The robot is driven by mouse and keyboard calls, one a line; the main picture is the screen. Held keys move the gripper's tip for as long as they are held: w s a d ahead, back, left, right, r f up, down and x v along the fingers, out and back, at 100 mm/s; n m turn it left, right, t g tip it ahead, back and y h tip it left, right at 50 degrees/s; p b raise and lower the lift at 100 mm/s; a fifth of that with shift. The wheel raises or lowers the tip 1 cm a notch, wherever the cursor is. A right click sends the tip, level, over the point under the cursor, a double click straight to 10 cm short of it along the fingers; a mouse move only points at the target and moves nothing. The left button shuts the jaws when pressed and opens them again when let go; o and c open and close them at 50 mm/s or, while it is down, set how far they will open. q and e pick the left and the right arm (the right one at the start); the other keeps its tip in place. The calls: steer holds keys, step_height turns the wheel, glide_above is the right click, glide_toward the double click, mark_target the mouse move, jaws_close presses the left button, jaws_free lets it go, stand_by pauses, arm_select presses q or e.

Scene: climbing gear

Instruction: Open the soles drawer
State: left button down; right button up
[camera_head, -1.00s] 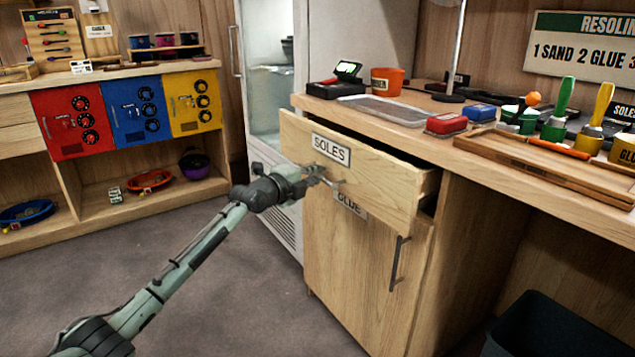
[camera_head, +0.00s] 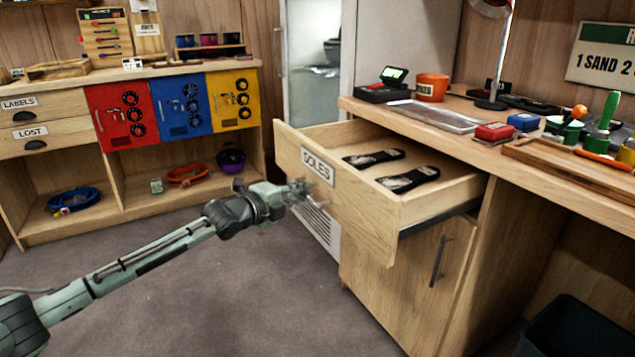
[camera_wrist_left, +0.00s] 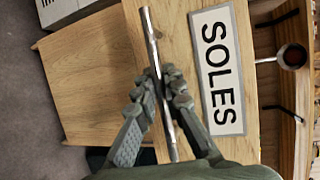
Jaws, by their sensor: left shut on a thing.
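The soles drawer (camera_head: 364,212) stands pulled well out of the workbench, and two dark soles (camera_head: 408,178) lie inside it. Its front bears a SOLES label (camera_head: 318,166), which also shows large in the left wrist view (camera_wrist_left: 217,70). My left gripper (camera_head: 302,190) is at the drawer front, just below the label. In the left wrist view its fingers (camera_wrist_left: 160,92) are shut around the metal bar handle (camera_wrist_left: 152,45). My right gripper is in neither view.
Below the drawer is a cupboard door with a dark handle (camera_head: 438,262). An orange pot (camera_head: 432,87) and several tools stand on the bench top. A dark bin (camera_head: 575,330) stands at lower right. Grey floor (camera_head: 240,285) is clear in front.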

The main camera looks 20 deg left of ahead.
arm_select(q)
steer(key=shift+s+a+p, duration=0.3)
steer(key=shift+s+a, duration=0.4)
steer(key=shift+s, duration=0.2)
steer(key=shift+s+a+p, duration=0.25)
steer(key=shift+s+a, duration=0.4)
steer(key=shift+s, duration=0.25)
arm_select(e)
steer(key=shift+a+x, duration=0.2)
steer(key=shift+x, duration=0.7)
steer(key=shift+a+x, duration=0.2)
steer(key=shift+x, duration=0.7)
arm_select(q)
steer(key=c, duration=1.9)
jaws_free()
steer(key=shift+s, duration=0.1)
steer(key=shift+v, duration=5.9)
